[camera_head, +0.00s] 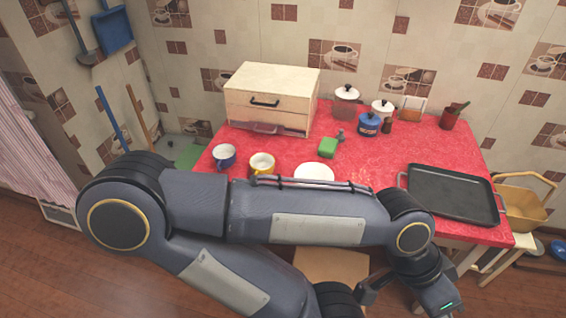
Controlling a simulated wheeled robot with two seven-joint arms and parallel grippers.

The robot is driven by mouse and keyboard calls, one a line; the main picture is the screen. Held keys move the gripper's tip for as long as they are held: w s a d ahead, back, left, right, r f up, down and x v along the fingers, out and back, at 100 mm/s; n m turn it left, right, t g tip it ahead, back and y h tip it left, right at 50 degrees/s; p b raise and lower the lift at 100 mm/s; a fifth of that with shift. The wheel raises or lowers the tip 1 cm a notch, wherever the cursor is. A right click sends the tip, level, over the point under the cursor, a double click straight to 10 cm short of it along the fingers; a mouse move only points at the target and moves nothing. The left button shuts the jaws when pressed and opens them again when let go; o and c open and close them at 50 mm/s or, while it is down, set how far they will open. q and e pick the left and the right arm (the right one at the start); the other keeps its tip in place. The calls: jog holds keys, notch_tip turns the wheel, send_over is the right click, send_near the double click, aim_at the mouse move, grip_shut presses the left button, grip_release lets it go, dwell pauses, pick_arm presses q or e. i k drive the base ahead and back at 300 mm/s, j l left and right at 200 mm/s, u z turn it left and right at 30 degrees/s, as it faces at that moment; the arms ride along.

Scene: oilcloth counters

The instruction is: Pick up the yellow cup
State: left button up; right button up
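The yellow cup (262,163) stands on the red counter (375,163), left of its middle near the front edge. Its inside looks white, and its lower part is close behind my forearm in the picture. My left arm crosses the front of the view from the left, with its wrist at the lower right. My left gripper (368,291) seems to be low beside that wrist, below the counter front and away from the cup; its fingers are not clear. I see no object in it. My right gripper is not in view.
A blue cup (224,156) stands left of the yellow one, a white plate (314,172) to its right.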

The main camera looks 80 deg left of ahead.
aim_at(261, 164)
jog(key=u, duration=3.25)
jog(key=i+j, duration=0.25)
jog(key=i+j+z, duration=0.2)
jog(key=z, duration=0.15)
jog(key=i+j+z, duration=0.15)
jog(key=j+z, duration=0.2)
jog(key=i+j+z, duration=0.15)
jog(key=j+z, duration=0.25)
jog(key=z, duration=0.65)
